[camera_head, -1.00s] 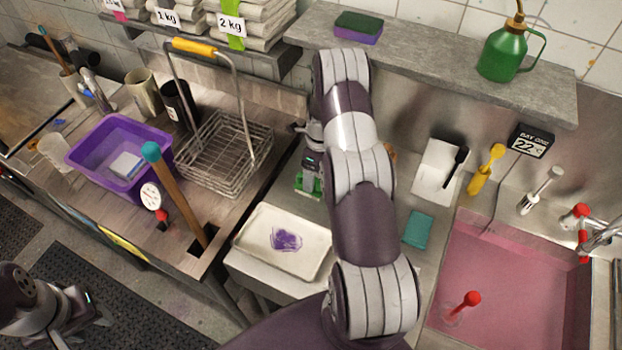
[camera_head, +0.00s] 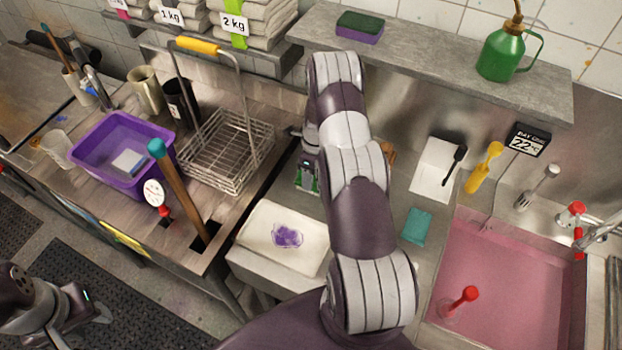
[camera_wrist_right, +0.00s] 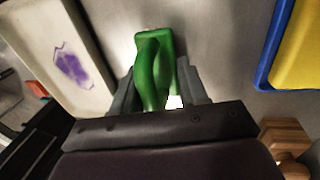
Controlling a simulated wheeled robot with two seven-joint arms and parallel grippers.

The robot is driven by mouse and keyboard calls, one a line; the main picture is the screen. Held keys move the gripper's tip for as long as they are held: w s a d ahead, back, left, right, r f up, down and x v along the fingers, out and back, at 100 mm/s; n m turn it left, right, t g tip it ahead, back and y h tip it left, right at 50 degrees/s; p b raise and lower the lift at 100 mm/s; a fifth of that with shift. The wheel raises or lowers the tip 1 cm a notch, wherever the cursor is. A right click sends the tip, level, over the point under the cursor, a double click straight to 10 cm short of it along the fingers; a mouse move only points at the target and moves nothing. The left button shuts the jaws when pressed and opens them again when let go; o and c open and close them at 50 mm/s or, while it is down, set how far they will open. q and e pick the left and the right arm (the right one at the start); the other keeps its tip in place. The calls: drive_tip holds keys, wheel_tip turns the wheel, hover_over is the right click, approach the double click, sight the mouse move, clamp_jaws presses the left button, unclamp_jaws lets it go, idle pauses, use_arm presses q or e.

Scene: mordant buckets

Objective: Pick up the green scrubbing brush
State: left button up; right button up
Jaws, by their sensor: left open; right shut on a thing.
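The green scrubbing brush (camera_wrist_right: 154,70) is between the fingers of my right gripper (camera_wrist_right: 160,88) in the right wrist view. The gripper is shut on its green looped handle. In the head view my right gripper (camera_head: 307,178) points down at the grey counter beside the white tray, and only slivers of the green brush (camera_head: 314,184) show. My arm and fingers hide the rest. I cannot tell whether the brush touches the counter. My left gripper (camera_head: 92,308) is open and empty at the lower left, over the dark floor mat.
The white tray (camera_head: 252,225) with a purple stain is just left of and nearer than my right gripper. A wire basket (camera_head: 222,150) and purple tub (camera_head: 88,150) stand further left. A wooden object (camera_wrist_right: 285,135) and a blue-and-yellow thing (camera_wrist_right: 290,55) are close to the right gripper.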

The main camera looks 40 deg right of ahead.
drive_tip(key=r, duration=0.1)
drive_tip(key=r+b, duration=0.2)
drive_tip(key=shift+s+a+r, duration=0.3)
drive_tip(key=shift+a+r, duration=0.05)
drive_tip(key=s+a+r+b, duration=0.3)
drive_tip(key=s+a+r, duration=0.3)
drive_tip(key=a, duration=0.2)
drive_tip(key=shift+s+a+r, duration=0.15)
drive_tip(key=shift+a+r, duration=0.2)
